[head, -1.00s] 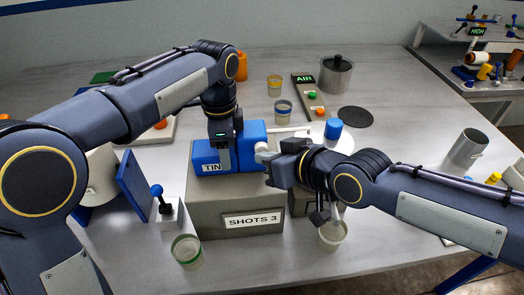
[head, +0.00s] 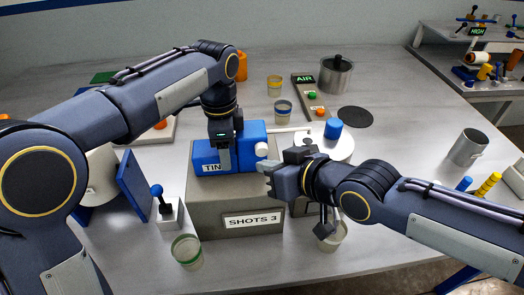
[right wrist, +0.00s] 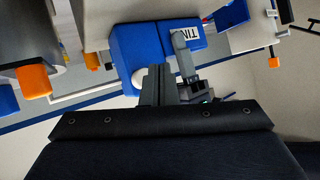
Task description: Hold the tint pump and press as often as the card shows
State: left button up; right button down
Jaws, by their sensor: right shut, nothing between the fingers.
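The tint pump (head: 252,135) is a blue block with a white label reading "TIN", partly covered. It sits on a grey box whose card (head: 252,220) reads "SHOTS 3". A white round knob (head: 262,149) sticks out of the pump's right side; it also shows in the right wrist view (right wrist: 141,77). My left gripper (head: 224,160) comes down over the pump and is shut on its body, one finger across the front; the other finger is hidden. My right gripper (head: 268,180) is shut and empty, just below the knob in the picture and seemingly apart from it.
A cup (head: 333,238) stands partly behind my right wrist. A green-banded cup (head: 187,251) and a small blue-knobbed lever (head: 157,192) stand at the front left. A blue cylinder (head: 333,128) and an "AIR" panel (head: 306,93) are behind. The front right table is fairly clear.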

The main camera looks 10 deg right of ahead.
pick_arm(q)
jog(key=o, duration=1.3)
pick_arm(e)
jog(key=s+d, duration=0.1)
jog(key=s, duration=0.6)
pick_arm(q)
jog(key=shift+r, duration=0.1)
notch_tip(320, 180, up, 12)
jog(key=shift+a+f, duration=0.1)
